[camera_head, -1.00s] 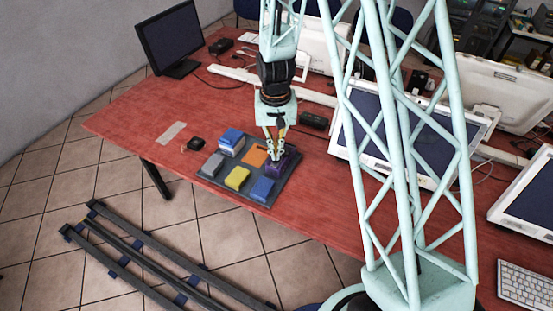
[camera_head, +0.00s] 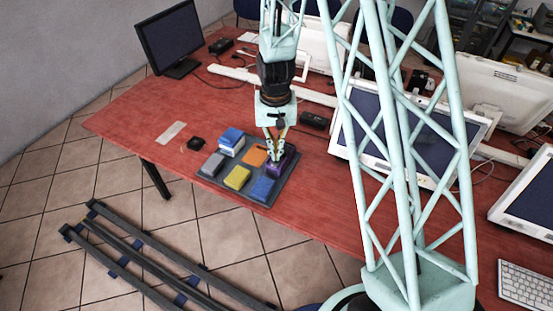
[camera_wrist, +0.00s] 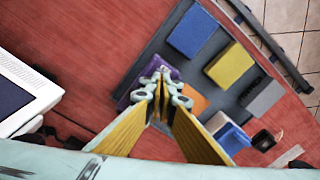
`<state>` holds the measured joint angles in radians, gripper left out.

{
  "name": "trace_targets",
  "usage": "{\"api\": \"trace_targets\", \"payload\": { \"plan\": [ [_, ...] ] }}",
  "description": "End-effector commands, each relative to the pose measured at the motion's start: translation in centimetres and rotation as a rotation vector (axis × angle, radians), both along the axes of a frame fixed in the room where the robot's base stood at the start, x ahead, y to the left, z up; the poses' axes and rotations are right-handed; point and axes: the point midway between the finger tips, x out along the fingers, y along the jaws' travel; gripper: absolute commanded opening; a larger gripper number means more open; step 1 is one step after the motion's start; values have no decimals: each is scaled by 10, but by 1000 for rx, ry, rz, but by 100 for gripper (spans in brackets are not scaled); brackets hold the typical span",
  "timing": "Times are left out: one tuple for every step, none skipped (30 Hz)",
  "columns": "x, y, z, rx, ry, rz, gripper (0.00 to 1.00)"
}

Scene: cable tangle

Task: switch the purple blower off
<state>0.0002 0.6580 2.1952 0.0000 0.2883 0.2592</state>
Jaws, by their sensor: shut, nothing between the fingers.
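The purple blower (camera_head: 287,158) sits at the right back part of a dark board (camera_head: 222,186) on the red table. It also shows in the wrist view (camera_wrist: 133,85), partly hidden behind my fingers. My gripper (camera_head: 273,160) is shut with nothing held, pointing down at the blower's left side. In the wrist view my gripper's fingertips (camera_wrist: 164,84) are over the blower's edge. I cannot tell whether they touch it. The blower's switch is hidden or too small to make out.
Around it on the board are an orange block (camera_head: 254,155), a blue block (camera_head: 262,188), a yellow block (camera_head: 237,177), a grey block (camera_head: 212,165) and a blue-and-white block (camera_head: 231,141). A black box (camera_head: 314,120) lies behind. A monitor (camera_head: 385,140) stands to the right.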

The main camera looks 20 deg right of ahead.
Motion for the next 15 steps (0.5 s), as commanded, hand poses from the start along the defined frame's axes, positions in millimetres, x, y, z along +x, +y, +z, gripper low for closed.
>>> {"api": "trace_targets", "payload": {
  "plan": [
    [0,0,-1,0,0,0,0],
    [0,0,-1,0,0,0,0],
    [0,0,-1,0,0,0,0],
    [0,0,-2,0,0,0,0],
    [0,0,-2,0,0,0,0],
    [0,0,-2,0,0,0,0],
    [0,0,-3,0,0,0,0],
    [0,0,-3,0,0,0,0],
    [0,0,-3,0,0,0,0],
    [0,0,-4,0,0,0,0],
    [0,0,-4,0,0,0,0],
    [0,0,-4,0,0,0,0],
    [0,0,-4,0,0,0,0],
    [0,0,-5,0,0,0,0],
    [0,0,-5,0,0,0,0]
  ]
}}
